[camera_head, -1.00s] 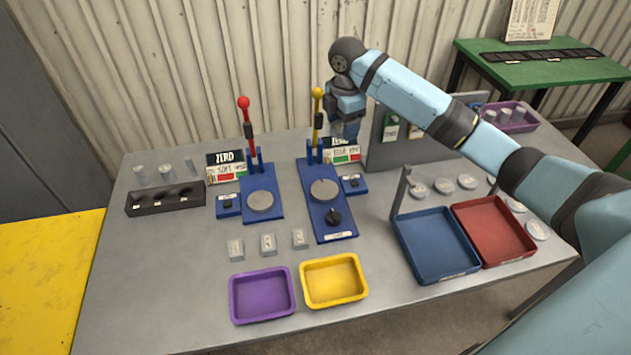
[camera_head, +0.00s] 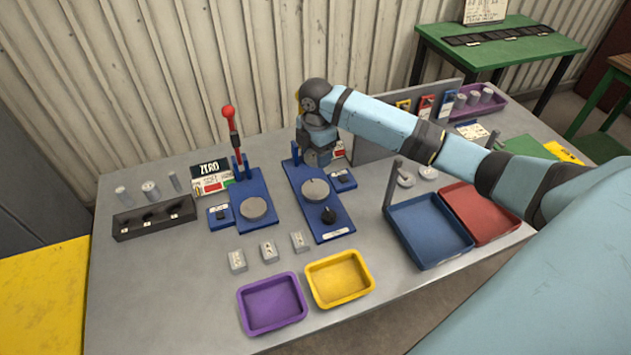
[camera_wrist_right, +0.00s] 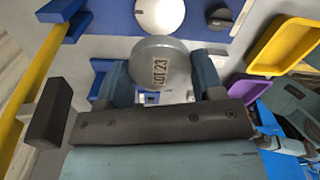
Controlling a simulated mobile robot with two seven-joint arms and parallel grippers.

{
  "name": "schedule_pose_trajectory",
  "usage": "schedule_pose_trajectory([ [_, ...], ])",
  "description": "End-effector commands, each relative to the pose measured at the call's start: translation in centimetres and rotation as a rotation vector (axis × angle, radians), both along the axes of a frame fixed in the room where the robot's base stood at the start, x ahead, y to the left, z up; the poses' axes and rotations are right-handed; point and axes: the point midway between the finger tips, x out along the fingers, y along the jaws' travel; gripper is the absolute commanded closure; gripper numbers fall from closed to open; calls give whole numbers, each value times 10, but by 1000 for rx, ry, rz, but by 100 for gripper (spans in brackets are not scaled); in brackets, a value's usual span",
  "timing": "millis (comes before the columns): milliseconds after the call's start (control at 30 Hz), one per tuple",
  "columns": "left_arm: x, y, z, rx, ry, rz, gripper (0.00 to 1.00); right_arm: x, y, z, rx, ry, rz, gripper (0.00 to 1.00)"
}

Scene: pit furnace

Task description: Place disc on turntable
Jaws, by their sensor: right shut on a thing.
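A grey disc marked "LOT 23" (camera_wrist_right: 160,72) is held between the fingers of my right gripper (camera_wrist_right: 160,85) in the right wrist view. In the head view the right gripper (camera_head: 318,160) is over the back of the right blue station (camera_head: 328,228); the disc is hidden there. This station carries a round grey turntable (camera_head: 315,190) and a black knob (camera_head: 328,215). The pale turntable (camera_wrist_right: 160,14) shows just beyond the disc in the wrist view; I cannot tell whether they touch. Another blue station with a round plate (camera_head: 253,208) stands to the left.
A red lever (camera_head: 233,135) rises from the left station. The yellow lever (camera_wrist_right: 22,90) stands close beside my right gripper. Purple (camera_head: 272,328), yellow (camera_head: 365,290), blue (camera_head: 448,262) and red (camera_head: 510,230) trays line the front. Three small blocks (camera_head: 268,251) lie behind the purple tray.

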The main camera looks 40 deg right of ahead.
Motion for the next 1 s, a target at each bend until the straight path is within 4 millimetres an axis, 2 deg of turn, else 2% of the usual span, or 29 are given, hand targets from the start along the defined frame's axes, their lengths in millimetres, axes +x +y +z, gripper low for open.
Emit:
schedule_pose_trajectory([
  [100,1,0,4,-1,-3,0,57,-1,0,-31,0,4,-1,74],
  [300,1,0,6,-1,-4,0,57,0,0,-64,0,0,-1,74],
  [533,1,0,6,-1,-4,1,57,0,0,-80,1,1,0,74],
  [733,1,1,6,1,-1,2,57,0,0,-109,0,0,-1,74],
  [1000,1,1,6,1,0,2,57,0,0,-113,0,-1,0,74],
])
